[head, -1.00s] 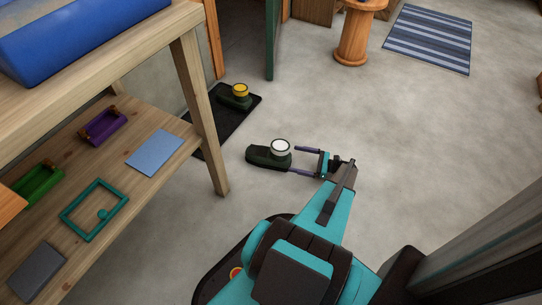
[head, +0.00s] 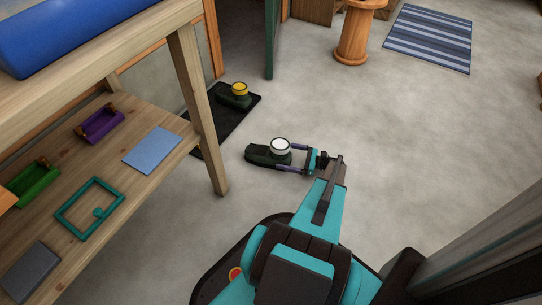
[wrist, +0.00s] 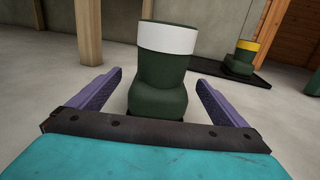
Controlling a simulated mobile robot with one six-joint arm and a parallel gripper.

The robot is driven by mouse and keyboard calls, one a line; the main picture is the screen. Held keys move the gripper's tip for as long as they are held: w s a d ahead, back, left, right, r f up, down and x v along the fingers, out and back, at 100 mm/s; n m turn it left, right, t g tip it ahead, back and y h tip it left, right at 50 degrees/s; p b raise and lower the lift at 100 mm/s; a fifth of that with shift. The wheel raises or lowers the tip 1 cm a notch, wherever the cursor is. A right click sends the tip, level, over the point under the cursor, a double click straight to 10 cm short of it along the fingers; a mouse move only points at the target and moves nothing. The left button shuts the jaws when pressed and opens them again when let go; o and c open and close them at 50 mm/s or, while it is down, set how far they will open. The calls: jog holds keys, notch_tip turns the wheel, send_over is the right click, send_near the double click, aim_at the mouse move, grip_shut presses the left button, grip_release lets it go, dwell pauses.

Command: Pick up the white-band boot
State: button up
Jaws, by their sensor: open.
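The white-band boot (head: 264,155) is dark green with a white band at its top. It stands upright on the floor, toe to the left in the head view. In the wrist view the boot (wrist: 162,75) stands straight ahead, between the two purple fingers. My gripper (head: 291,158) is open, with one finger on either side of the boot's shaft end. In the wrist view my gripper (wrist: 160,92) shows a gap on both sides of the boot, and it holds nothing.
A yellow-band boot (head: 236,96) stands on a black mat (head: 211,139) behind left. A wooden bench (head: 203,110) with a lower shelf stands on the left, its leg near the boot. A wooden stool (head: 353,38) and striped rug (head: 428,38) lie farther back. Floor to the right is clear.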

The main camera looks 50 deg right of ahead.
aim_at(277, 154)
jog(key=b+x, duration=0.2)
jog(key=x, duration=0.1)
jog(key=shift+w+a+f, duration=0.1)
jog(key=shift+f, duration=0.05)
jog(key=shift+w+a, duration=0.25)
jog(key=shift+w, duration=0.35)
jog(key=c, duration=1.5)
jog(key=shift+r, duration=0.35)
jog(key=shift+r+p, duration=0.55)
jog(key=shift+r, duration=0.35)
jog(key=shift+s+a+r+p, duration=0.1)
jog(key=shift+s+r+p, duration=0.05)
jog(key=shift+r+p, duration=0.7)
jog(key=s+a+p, duration=0.1)
jog(key=s, duration=0.4)
jog(key=s+a+p, duration=0.1)
jog(key=s+p, duration=0.1)
jog(key=s, duration=0.3)
jog(key=s+a+r+p, duration=0.1)
jog(key=s+a, duration=0.1)
jog(key=s, duration=0.3)
jog(key=shift+s, duration=0.1)
